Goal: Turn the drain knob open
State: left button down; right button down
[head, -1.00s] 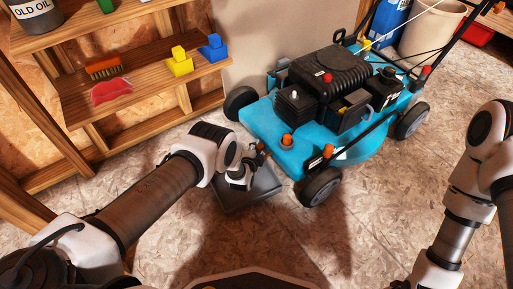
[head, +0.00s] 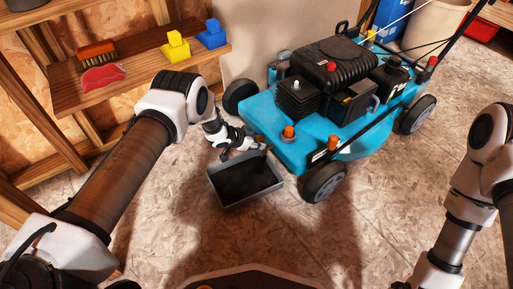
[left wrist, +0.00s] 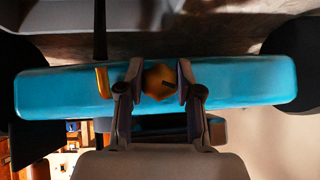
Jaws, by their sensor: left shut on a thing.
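The drain knob (left wrist: 158,82) is orange-yellow and lobed, with a dark mark on its face, and sits on the blue side of the mower deck (left wrist: 245,83). In the left wrist view my left gripper (left wrist: 159,90) has one finger on each side of the knob and is shut on it. An orange-yellow spout (left wrist: 103,80) stands just left of the knob. In the head view my left gripper (head: 246,152) reaches the near left side of the blue mower (head: 290,150); the knob is not clear there. My right gripper is out of view.
A grey drain pan (head: 245,180) with a dark inside lies on the floor below the gripper, beside the mower's near wheel (head: 325,182). A wooden shelf (head: 140,62) with a brush, red cloth and blocks stands at left. Floor in front is clear.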

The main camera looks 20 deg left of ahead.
pick_arm(q)
jog(key=shift+w+a+f+n+g+h+b, duration=0.15)
jog(key=shift+n+g+h+b, duration=0.35)
jog(key=shift+h+b, duration=0.45)
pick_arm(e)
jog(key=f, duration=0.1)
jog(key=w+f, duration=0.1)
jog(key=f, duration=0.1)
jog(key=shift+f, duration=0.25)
pick_arm(q)
jog(key=shift+n+g+h+b, duration=0.45)
jog(key=shift+n+g+b, duration=0.05)
jog(key=shift+b, duration=0.15)
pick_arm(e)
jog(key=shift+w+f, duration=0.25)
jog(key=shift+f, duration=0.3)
pick_arm(q)
jog(key=shift+r, duration=0.2)
jog(key=c, duration=0.7)
grip_release()
jog(key=shift+c, duration=0.2)
jog(key=v, duration=1.2)
